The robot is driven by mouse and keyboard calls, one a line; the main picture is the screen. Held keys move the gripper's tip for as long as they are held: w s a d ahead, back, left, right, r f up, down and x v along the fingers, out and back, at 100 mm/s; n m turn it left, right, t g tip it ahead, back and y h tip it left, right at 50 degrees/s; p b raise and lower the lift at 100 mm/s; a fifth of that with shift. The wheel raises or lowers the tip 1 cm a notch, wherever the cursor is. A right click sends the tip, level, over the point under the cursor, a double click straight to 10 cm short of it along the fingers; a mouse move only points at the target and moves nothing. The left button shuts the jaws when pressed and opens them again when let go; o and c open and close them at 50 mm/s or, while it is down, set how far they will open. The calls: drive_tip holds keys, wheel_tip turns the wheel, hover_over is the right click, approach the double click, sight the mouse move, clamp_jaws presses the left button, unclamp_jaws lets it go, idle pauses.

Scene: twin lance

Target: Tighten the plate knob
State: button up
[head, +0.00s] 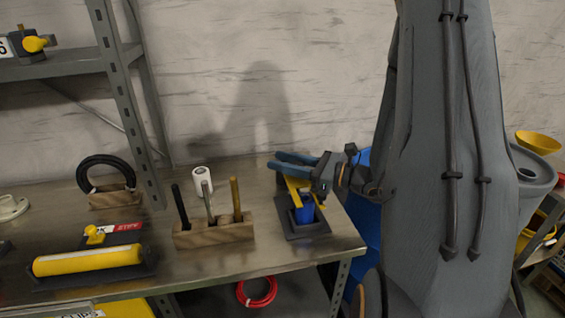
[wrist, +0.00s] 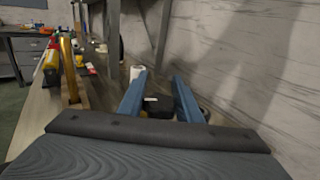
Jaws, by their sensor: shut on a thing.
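My gripper (head: 277,161) reaches in from the right with its blue fingers pointing left above a fixture at the right end of the bench. In the wrist view, its two blue fingers (wrist: 159,78) stand on either side of a dark block-like knob (wrist: 158,106) with a small pale mark on top. I take it as the plate knob; the fingers and gripper body hide part of it. The fixture has a dark base plate (head: 310,230), a blue cylinder (head: 304,212) and yellow arms (head: 293,188), partly covered by my gripper in the head view.
A wooden block (head: 214,235) holding upright rods stands left of the fixture. A yellow roller (head: 86,261) and black ring (head: 108,170) are farther left. A shelf post (head: 130,100) rises behind, before a wall. Bare bench (head: 325,243) shows near the right edge.

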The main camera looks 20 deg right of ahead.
idle(0.3)
drive_tip(key=o, duration=1)
drive_tip(key=shift+o, duration=0.2)
drive_tip(key=shift+b+v, duration=1)
drive_tip(key=shift+v, duration=2.95)
